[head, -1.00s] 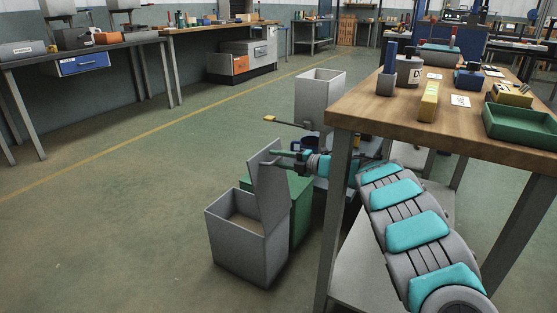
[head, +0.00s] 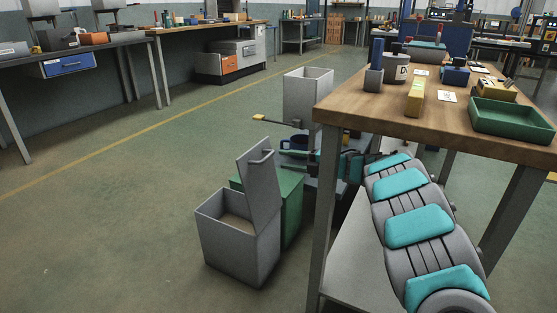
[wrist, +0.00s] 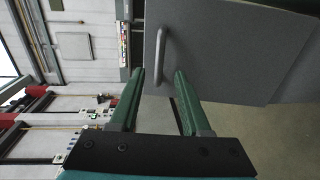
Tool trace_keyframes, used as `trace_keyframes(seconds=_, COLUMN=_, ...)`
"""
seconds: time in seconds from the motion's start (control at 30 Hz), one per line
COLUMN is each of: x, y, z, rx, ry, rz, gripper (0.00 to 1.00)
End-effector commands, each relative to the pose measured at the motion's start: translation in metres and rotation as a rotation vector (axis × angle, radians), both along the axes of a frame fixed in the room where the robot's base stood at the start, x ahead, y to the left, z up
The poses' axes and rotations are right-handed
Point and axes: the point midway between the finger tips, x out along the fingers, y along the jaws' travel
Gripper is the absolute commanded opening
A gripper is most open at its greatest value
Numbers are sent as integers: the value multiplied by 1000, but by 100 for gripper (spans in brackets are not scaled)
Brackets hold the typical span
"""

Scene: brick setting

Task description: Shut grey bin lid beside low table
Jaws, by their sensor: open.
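The grey bin (head: 238,255) stands on the floor left of the low table, its top open. Its grey lid (head: 262,192) stands up, tilted, on the bin's right side, with a bar handle (head: 262,157) near the top edge. In the wrist view the lid (wrist: 235,50) fills the upper right, and its handle (wrist: 160,55) appears ahead, between the fingertips. My gripper (wrist: 158,76) is open and empty, with two green fingers.
A green bin (head: 291,205) stands right behind the grey bin. A wooden-topped table (head: 350,105) with its leg (head: 321,215) is close to my arm. A tall grey container (head: 307,95) stands behind. Floor to the left is clear.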

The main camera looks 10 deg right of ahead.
Motion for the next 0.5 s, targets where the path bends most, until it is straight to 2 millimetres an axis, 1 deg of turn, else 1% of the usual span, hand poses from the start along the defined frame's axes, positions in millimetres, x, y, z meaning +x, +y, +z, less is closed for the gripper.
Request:
trace_keyframes(seconds=0.23, x=-1, y=-1, z=0, rx=0, ry=0, rz=0, gripper=47)
trace_keyframes(seconds=0.3, x=-3, y=-4, z=-1, rx=2, ry=0, rz=-1, gripper=39)
trace_keyframes(seconds=0.37, x=-9, y=-15, z=-3, rx=12, ry=-4, rz=-5, gripper=32)
trace_keyframes(seconds=0.5, x=-40, y=-55, z=-9, rx=59, ry=-32, rz=-10, gripper=17)
